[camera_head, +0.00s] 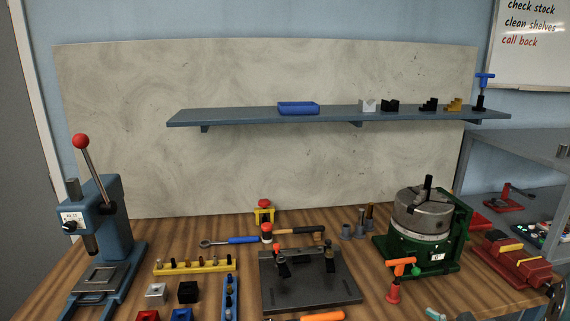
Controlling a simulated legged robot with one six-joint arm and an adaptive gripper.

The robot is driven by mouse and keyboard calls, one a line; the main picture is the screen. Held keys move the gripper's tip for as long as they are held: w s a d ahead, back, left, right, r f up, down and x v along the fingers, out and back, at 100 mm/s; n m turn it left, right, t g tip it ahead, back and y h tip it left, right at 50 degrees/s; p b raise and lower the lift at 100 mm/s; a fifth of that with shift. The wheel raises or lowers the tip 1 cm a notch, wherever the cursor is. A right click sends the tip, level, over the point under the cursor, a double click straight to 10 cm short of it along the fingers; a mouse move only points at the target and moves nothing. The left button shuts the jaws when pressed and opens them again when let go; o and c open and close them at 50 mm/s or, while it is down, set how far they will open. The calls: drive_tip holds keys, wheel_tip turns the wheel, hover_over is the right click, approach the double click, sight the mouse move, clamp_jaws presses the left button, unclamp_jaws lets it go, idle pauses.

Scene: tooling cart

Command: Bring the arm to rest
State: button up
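My arm and my gripper do not show in this head camera view, so I cannot see how they are posed. The wooden workbench top (215,262) fills the lower part of the view with tools and fixtures on it.
A blue lever press (112,225) stands at the left. A dark fixture plate (310,292) lies at the front middle. A green-based chuck (420,215) and a red vise (512,258) stand at the right. A blue shelf (235,116) with small parts spans the back panel.

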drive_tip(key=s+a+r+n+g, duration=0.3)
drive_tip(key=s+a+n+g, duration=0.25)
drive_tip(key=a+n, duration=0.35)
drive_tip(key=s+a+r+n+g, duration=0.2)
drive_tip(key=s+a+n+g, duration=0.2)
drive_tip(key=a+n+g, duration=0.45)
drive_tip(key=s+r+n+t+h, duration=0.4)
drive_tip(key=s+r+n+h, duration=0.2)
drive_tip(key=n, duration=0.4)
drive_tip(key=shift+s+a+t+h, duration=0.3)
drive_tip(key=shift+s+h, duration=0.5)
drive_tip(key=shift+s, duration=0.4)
